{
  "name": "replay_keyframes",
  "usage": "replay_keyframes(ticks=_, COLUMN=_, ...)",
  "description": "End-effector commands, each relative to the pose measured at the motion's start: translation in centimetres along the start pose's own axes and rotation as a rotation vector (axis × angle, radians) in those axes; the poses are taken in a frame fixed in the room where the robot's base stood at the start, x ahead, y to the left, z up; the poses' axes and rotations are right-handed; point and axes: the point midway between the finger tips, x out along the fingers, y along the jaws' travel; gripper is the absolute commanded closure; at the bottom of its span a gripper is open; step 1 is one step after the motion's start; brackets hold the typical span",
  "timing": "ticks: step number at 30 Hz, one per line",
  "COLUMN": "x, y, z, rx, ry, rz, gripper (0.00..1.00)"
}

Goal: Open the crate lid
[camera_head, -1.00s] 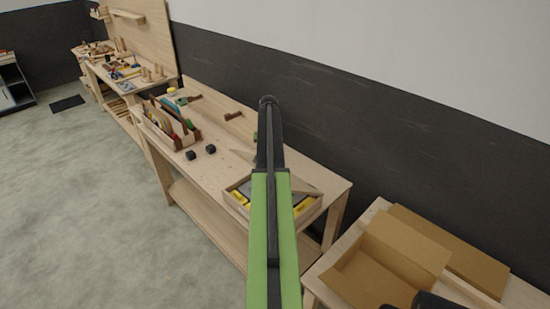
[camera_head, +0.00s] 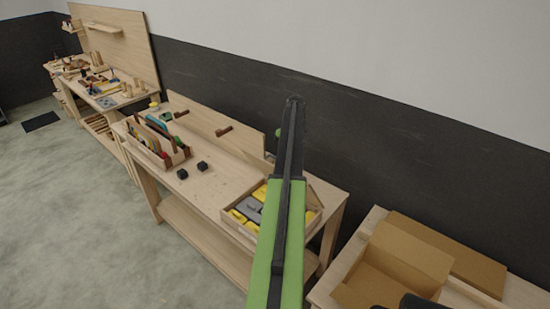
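A shallow wooden crate (camera_head: 238,227) sits at the near right end of the middle workbench. Yellow and grey things show inside it, so its top is at least partly open. My gripper is not visible; the arm's far links hide that area.
The workbench (camera_head: 212,187) also bears a wooden tote (camera_head: 160,152) with tools and two small black blocks (camera_head: 183,174) (camera_head: 202,166). An open cardboard box (camera_head: 405,262) stands on a table at lower right.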

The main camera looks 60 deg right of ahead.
Motion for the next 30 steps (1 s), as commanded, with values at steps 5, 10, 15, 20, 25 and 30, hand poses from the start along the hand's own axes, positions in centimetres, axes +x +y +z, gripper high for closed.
replay_keyframes(ticks=5, x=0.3, y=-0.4, z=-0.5, rx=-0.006, ry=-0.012, rz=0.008, gripper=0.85)
replay_keyframes(ticks=10, x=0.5, y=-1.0, z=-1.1, rx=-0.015, ry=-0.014, rz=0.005, gripper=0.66)
replay_keyframes(ticks=15, x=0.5, y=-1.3, z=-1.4, rx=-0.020, ry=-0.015, rz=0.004, gripper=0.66)
replay_keyframes(ticks=20, x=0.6, y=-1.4, z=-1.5, rx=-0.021, ry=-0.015, rz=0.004, gripper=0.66)
replay_keyframes(ticks=25, x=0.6, y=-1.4, z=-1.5, rx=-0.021, ry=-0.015, rz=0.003, gripper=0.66)
replay_keyframes(ticks=30, x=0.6, y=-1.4, z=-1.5, rx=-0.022, ry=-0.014, rz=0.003, gripper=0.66)
